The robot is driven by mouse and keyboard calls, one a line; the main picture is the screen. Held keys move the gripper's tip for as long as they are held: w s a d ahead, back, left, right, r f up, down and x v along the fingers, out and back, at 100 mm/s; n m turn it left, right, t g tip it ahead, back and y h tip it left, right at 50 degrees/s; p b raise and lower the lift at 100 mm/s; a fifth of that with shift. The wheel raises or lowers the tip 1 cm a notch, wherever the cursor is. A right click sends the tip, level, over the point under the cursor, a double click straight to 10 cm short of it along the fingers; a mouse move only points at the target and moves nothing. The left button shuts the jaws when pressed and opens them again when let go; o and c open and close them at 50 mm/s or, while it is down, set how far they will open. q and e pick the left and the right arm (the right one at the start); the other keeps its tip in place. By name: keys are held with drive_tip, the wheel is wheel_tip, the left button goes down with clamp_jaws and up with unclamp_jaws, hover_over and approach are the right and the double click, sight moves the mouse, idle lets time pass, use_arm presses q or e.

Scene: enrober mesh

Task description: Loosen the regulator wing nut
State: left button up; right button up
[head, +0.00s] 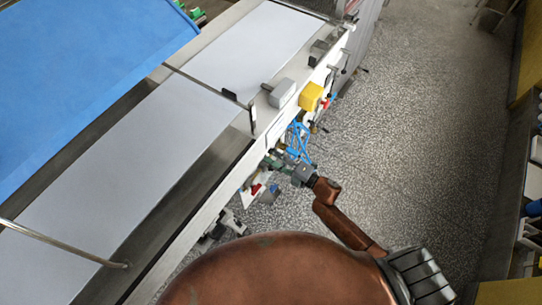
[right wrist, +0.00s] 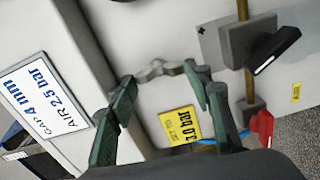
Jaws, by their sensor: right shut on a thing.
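A grey wing nut (right wrist: 157,70) shows in the right wrist view, against the pale machine side. My right gripper (right wrist: 161,78) has its green-padded fingers on either side of it, shut on its wings. In the head view my right gripper (head: 272,161) reaches the machine's side below the belt edge. The wing nut is too small and hidden to make out there. My left gripper is in neither view.
A yellow tag (right wrist: 180,124) reading 3.0 bar is below the nut. A white label (right wrist: 45,98) reads AIR 2.5 bar and GAP 4 mm. A black-handled valve (right wrist: 272,50) and red knob (right wrist: 262,128) sit to the right. Blue hoses (head: 298,138) and a yellow box (head: 311,97) are nearby.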

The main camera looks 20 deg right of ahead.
drive_tip(key=shift+n, duration=0.5)
drive_tip(key=o, duration=1.2)
drive_tip(key=shift+c, duration=0.2)
drive_tip(key=v, duration=1.2)
drive_tip(key=shift+w, duration=0.1)
